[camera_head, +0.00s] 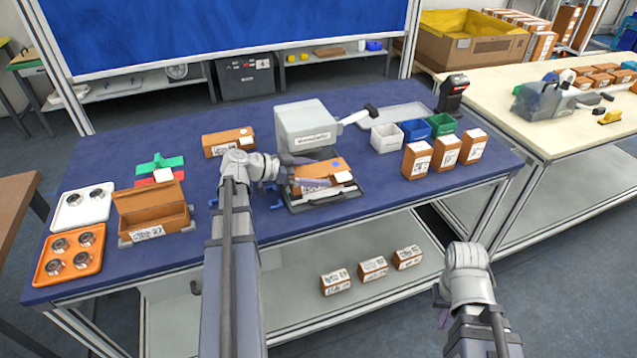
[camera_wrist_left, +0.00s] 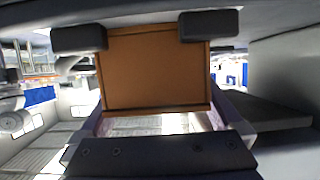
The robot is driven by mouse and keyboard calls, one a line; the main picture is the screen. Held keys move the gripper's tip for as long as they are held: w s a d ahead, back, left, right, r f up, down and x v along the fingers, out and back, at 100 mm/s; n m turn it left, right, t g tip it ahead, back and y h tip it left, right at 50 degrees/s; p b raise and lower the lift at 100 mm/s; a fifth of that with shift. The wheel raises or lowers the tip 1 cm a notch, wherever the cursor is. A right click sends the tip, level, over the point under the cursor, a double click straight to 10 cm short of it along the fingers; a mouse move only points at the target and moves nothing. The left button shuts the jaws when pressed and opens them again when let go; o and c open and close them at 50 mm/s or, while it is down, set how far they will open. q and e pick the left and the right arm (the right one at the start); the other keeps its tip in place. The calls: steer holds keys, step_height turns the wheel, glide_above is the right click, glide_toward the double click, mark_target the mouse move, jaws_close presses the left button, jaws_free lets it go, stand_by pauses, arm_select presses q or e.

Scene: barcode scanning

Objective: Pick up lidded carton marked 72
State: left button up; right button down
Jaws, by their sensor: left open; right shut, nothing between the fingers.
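A brown lidded carton (camera_head: 325,168) with white labels sits on a black-edged stand in the middle of the blue table; I cannot read its number. My left gripper (camera_head: 308,173) is open at this carton's left side, its fingers reaching along it. In the left wrist view the plain brown face of a carton (camera_wrist_left: 155,72) fills the space between the two dark finger pads; I cannot tell whether they touch it. Another closed carton (camera_head: 228,142) lies behind my left wrist. My right gripper (camera_head: 442,300) is shut and empty, low in front of the table, partly hidden by its wrist.
An open carton (camera_head: 152,212), an orange tray (camera_head: 68,268) and a white tray (camera_head: 83,207) stand at left. A grey machine (camera_head: 305,125) is behind the stand. Small bins (camera_head: 387,137) and upright cartons (camera_head: 446,153) stand at right; more cartons (camera_head: 373,269) lie on the lower shelf.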

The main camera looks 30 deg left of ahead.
arm_select(q)
steer(key=shift+w+d+f, duration=0.25)
steer(key=shift+w+d, duration=0.1)
steer(key=shift+w, duration=0.05)
steer(key=shift+c, duration=0.4)
steer(key=c, duration=1.1)
steer(key=shift+c, duration=0.2)
steer(key=shift+r, duration=0.1)
